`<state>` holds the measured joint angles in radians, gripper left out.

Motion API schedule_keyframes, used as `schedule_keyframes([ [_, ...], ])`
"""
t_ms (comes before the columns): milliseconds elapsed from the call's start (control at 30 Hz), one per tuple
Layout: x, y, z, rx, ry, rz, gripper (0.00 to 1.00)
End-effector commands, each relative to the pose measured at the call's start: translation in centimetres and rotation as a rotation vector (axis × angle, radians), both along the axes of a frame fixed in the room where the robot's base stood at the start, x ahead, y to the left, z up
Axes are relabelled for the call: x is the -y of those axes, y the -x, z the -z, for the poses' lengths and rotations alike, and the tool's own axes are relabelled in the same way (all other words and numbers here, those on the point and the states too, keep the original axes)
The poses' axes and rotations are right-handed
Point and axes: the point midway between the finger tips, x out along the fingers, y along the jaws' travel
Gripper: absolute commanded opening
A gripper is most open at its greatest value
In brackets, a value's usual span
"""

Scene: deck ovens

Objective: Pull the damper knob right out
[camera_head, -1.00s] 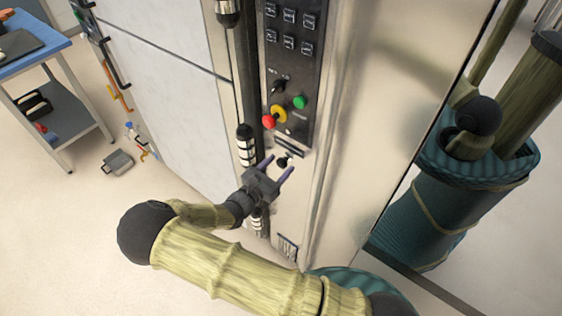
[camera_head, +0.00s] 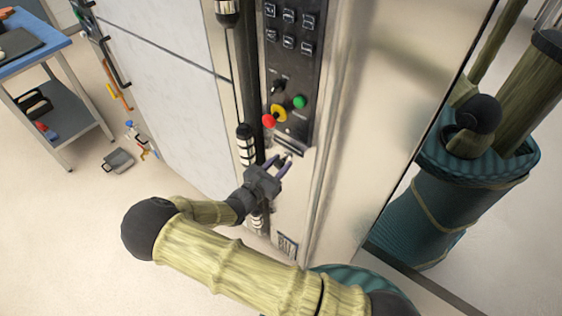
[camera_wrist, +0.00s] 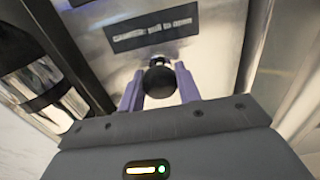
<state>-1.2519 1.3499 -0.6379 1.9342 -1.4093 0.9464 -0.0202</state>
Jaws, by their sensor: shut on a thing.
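The damper knob (camera_wrist: 159,82) is a round black ball on the steel panel, below a dark label plate (camera_wrist: 152,29). In the wrist view it sits between the two purple fingers of my gripper (camera_wrist: 159,90), and the fingers are shut on it. In the head view my gripper (camera_head: 277,167) is at the panel's lower part, under the black control panel, and its fingers mostly hide the knob. How far the knob stands out from the panel cannot be told.
Above is the control panel (camera_head: 290,60) with switches, a red knob (camera_head: 268,121) and a green button (camera_head: 299,102). A dark vertical handle bar with white bands (camera_head: 246,145) stands close left of my gripper. A blue-topped cart (camera_head: 50,50) is at the far left.

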Motion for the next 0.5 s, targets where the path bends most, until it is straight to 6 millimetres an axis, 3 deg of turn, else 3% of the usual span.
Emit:
schedule_keyframes([
  [200,-2.5,3.0,-0.1,-0.002,-0.001,-0.004,0.00],
  [500,-2.8,3.4,0.1,-0.002,-0.001,-0.005,0.00],
])
